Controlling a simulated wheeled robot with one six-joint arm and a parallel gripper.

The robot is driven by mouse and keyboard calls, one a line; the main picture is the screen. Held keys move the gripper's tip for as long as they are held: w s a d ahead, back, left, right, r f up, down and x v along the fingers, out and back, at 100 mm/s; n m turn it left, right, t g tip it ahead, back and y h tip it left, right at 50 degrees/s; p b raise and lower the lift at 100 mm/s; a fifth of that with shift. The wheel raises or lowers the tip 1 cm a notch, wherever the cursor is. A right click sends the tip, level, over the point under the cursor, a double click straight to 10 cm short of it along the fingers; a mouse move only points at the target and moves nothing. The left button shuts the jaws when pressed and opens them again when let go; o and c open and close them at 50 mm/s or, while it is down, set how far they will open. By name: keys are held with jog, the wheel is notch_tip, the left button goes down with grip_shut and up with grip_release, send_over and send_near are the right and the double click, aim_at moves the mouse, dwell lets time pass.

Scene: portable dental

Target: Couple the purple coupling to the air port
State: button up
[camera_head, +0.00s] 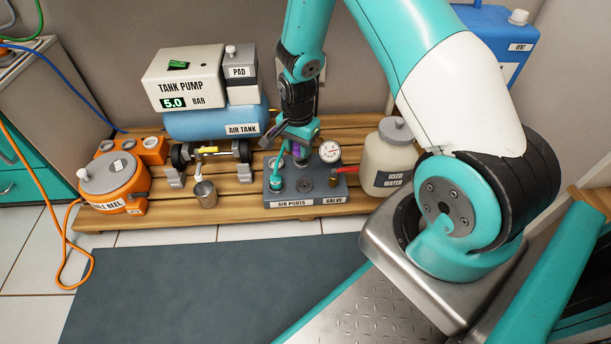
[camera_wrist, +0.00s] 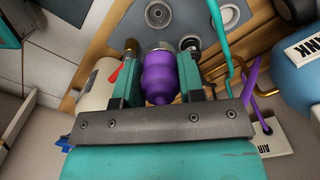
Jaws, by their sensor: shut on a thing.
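The purple coupling (camera_wrist: 160,75) is held between the two fingers of my gripper (camera_wrist: 160,70), which is shut on it. Its metal end (camera_wrist: 158,14) points at the grey air port block (camera_wrist: 232,17) in the wrist view. I cannot tell whether that end touches or sits in a port. In the head view my gripper (camera_head: 297,147) is over the back of the air port block (camera_head: 345,192), and a bit of the purple coupling (camera_head: 297,153) shows below it. The port under the coupling is hidden.
A teal hose and its coupling (camera_head: 303,184) stand on the block's front left. A pressure gauge (camera_head: 330,151) and the used water tank (camera_head: 389,160) are to the right. The air tank (camera_head: 205,124) and a metal cup (camera_head: 205,194) are to the left. A purple hose (camera_wrist: 263,88) hangs beside my gripper.

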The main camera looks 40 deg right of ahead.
jog(key=f+m+b, duration=0.1)
jog(key=f+b, duration=0.1)
jog(key=f, duration=0.2)
jog(key=d+f+m+b, duration=0.1)
jog(key=f+b, duration=0.2)
jog(key=f, duration=0.1)
jog(key=f+m+b, duration=0.1)
jog(key=f+b, duration=0.1)
jog(key=f, duration=0.2)
jog(key=shift+d+m, duration=0.35)
jog(key=shift+m, duration=0.05)
jog(key=shift+a, duration=0.1)
jog(key=shift+f, duration=1)
dwell(1.0)
jog(key=o, duration=1)
jog(key=shift+o, duration=0.2)
jog(key=shift+r, duration=0.15)
